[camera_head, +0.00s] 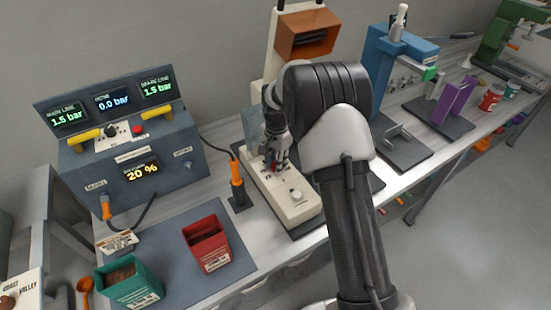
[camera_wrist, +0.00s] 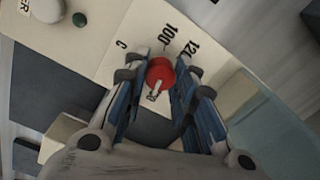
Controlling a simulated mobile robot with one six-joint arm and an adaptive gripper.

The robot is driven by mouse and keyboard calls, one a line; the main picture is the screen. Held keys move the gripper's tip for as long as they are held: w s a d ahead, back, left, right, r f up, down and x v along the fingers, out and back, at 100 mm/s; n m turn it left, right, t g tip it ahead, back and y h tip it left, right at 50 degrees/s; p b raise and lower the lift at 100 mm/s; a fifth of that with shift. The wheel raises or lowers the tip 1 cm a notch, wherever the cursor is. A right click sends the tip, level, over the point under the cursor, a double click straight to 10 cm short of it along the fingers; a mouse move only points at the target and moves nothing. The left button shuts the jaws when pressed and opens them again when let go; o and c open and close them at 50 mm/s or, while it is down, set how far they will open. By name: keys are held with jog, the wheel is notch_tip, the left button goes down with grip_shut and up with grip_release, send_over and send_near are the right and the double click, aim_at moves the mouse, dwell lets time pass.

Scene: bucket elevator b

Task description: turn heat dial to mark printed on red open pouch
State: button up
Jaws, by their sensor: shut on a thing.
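The heat dial (camera_wrist: 160,74) is a red round knob on a cream machine panel, with the printed numbers 100 and 120 and a letter C beside it in the wrist view. My gripper (camera_wrist: 164,86) has its fingers on both sides of the red dial and is shut on it. In the head view my gripper (camera_head: 273,160) reaches down onto the cream machine (camera_head: 290,206), and the dial is mostly hidden there. The red open pouch (camera_head: 207,245) stands on a dark mat at the front; its print is too small to read.
A green pouch (camera_head: 130,284) with brown contents stands left of the red one. A grey control box (camera_head: 140,165) with displays is behind it. An orange-handled tool (camera_head: 237,180) stands upright beside the cream machine. A blue press (camera_head: 400,60) stands farther right.

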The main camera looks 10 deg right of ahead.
jog(key=n+p, duration=0.1)
jog(key=n, duration=0.2)
jog(key=shift+r+n, duration=0.1)
jog(key=shift+n, duration=0.3)
jog(key=n+p, duration=0.1)
jog(key=n, duration=0.2)
jog(key=shift+n, duration=0.3)
jog(key=n+p, duration=0.1)
jog(key=n, duration=0.2)
jog(key=shift+n, duration=0.3)
jog(key=n, duration=0.3)
jog(key=shift+n+p, duration=0.3)
jog(key=n, duration=0.3)
jog(key=shift+n, duration=0.3)
jog(key=n, duration=0.3)
jog(key=shift+n+p, duration=0.3)
jog(key=shift+n, duration=0.1)
jog(key=n, duration=0.6)
jog(key=shift+w+n, duration=0.1)
jog(key=shift+n, duration=0.3)
